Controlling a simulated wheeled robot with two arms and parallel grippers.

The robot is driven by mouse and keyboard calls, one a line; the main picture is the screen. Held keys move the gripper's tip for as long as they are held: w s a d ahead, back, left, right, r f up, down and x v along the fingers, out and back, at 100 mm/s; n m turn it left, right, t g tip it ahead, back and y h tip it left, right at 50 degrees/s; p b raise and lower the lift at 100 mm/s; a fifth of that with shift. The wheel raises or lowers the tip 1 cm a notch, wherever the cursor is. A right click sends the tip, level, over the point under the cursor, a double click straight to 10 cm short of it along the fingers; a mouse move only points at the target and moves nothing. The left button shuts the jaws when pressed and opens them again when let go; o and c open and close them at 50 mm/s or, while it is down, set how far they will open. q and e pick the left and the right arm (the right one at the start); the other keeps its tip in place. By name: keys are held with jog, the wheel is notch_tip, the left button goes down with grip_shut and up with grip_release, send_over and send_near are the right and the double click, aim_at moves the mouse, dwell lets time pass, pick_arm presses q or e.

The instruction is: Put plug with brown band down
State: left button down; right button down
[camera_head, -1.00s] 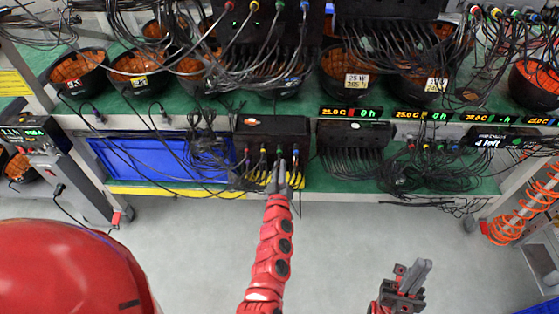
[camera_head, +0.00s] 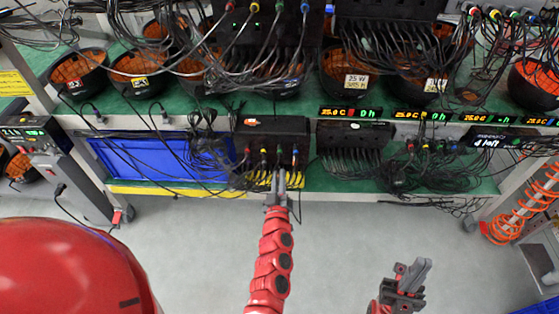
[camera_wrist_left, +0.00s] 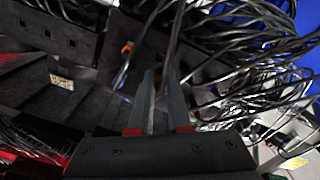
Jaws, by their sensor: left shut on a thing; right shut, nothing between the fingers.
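My left gripper (camera_head: 277,176) is just in front of the shelf's lower level, below the black box (camera_head: 272,127) with coloured plugs along its front. In the left wrist view its two fingers (camera_wrist_left: 164,98) are close together, with a dark cable running up from between them. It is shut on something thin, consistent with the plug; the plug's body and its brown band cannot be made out. My right gripper (camera_head: 411,272) is shut and empty, low over the floor at right.
A blue bin (camera_head: 160,157) lies left of the box. A second black box (camera_head: 352,134) with many cables stands to its right. Loose black cables (camera_head: 400,175) crowd the green shelf. Orange-lined bowls (camera_head: 138,70) fill the upper level. The grey floor (camera_head: 345,225) in front is clear.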

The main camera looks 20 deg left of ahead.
pick_arm(q)
jog(key=shift+s+d, duration=0.1)
jog(key=shift+s, duration=0.15)
